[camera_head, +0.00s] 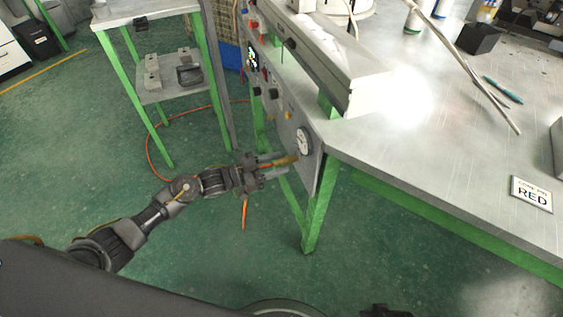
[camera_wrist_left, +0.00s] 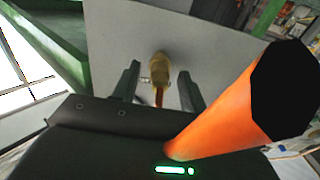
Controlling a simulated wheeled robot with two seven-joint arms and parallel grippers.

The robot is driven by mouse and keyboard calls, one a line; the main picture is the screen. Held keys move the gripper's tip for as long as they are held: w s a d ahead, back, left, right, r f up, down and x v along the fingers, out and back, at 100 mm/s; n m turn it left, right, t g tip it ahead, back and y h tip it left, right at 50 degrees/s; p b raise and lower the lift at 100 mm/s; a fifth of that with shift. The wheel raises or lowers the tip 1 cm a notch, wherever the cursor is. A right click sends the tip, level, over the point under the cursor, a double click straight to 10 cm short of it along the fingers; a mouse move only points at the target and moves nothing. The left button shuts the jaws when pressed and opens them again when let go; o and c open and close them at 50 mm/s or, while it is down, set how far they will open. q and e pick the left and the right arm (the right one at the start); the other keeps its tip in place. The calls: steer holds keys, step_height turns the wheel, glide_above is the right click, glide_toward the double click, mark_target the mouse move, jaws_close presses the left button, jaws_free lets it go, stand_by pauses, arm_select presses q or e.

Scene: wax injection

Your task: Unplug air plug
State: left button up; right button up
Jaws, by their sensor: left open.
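The brass air plug (camera_head: 288,160) sits on the grey side panel of the bench, below and beside the round gauge (camera_head: 304,141). In the left wrist view the brass plug (camera_wrist_left: 160,68) shows between the two finger tips, with an orange hose (camera_wrist_left: 158,97) running back from it. My left gripper (camera_head: 268,167) is open, with its fingers on either side of the plug and hose and gaps showing on both sides. It also shows in the left wrist view (camera_wrist_left: 158,84). A dark shape at the bottom edge of the head view may be part of my right gripper; its jaws cannot be made out.
The steel bench (camera_head: 440,150) with green legs holds a white machine (camera_head: 340,75) and a RED sign (camera_head: 532,194). An orange hose (camera_head: 150,150) trails across the floor. A small shelf table (camera_head: 165,92) stands behind on the left.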

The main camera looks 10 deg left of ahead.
stand_by(0.7)
arm_select(q)
jaws_close()
steer(key=shift+a, duration=0.1)
steer(key=shift+p+v, duration=1.15)
steer(key=shift+v, duration=1.75)
